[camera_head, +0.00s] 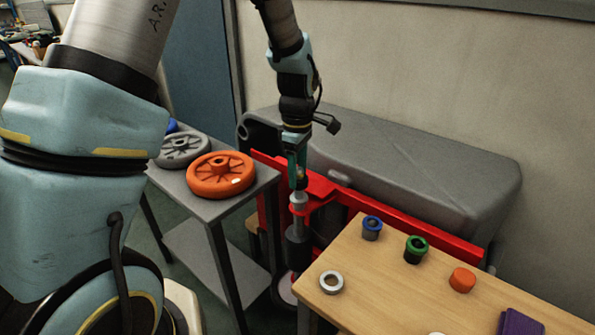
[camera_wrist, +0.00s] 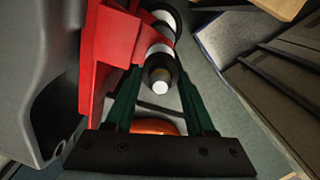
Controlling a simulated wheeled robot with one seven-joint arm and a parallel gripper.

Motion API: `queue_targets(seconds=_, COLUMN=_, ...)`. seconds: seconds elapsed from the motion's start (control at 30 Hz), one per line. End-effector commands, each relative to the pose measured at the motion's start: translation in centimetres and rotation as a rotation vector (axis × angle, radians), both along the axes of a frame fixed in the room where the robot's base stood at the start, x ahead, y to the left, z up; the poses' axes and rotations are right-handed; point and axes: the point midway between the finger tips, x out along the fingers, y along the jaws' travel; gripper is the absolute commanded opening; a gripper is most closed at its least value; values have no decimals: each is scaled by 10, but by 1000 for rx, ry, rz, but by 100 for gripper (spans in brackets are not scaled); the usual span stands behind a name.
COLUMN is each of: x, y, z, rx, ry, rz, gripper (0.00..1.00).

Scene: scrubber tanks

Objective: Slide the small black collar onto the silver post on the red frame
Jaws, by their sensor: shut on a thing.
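My gripper (camera_wrist: 159,72) points down over the silver post (camera_head: 298,199) on the red frame (camera_head: 330,193). Its dark green fingers are shut on the small black collar (camera_wrist: 159,67). In the wrist view the collar appears to be around the post near its top. The pale round end of the post (camera_wrist: 160,87) shows through it, on the camera's side. How far down the collar sits cannot be told. In the head view the collar is too small to make out at the fingertips.
A grey table (camera_head: 215,205) at left holds an orange wheel (camera_head: 220,174) and a grey wheel (camera_head: 183,149). A wooden table (camera_head: 385,290) at right holds several rings and caps. A large grey tank (camera_head: 410,165) stands behind the red frame.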

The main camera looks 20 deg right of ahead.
Motion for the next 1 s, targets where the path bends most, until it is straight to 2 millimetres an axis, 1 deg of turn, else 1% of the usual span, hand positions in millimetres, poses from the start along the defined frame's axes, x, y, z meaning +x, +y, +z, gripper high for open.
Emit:
queue_targets(seconds=0.27, x=0, y=0, z=0, rx=-1, ry=-1, rz=0, gripper=0)
queue_targets(seconds=0.3, x=0, y=0, z=0, rx=-1, ry=-1, rz=0, gripper=58)
queue_targets(seconds=0.57, x=0, y=0, z=0, rx=-1, ry=-1, rz=1, gripper=88)
queue_targets(seconds=0.6, x=0, y=0, z=0, rx=-1, ry=-1, rz=1, gripper=90)
queue_targets(seconds=1.0, x=0, y=0, z=0, rx=0, ry=0, rz=1, gripper=90)
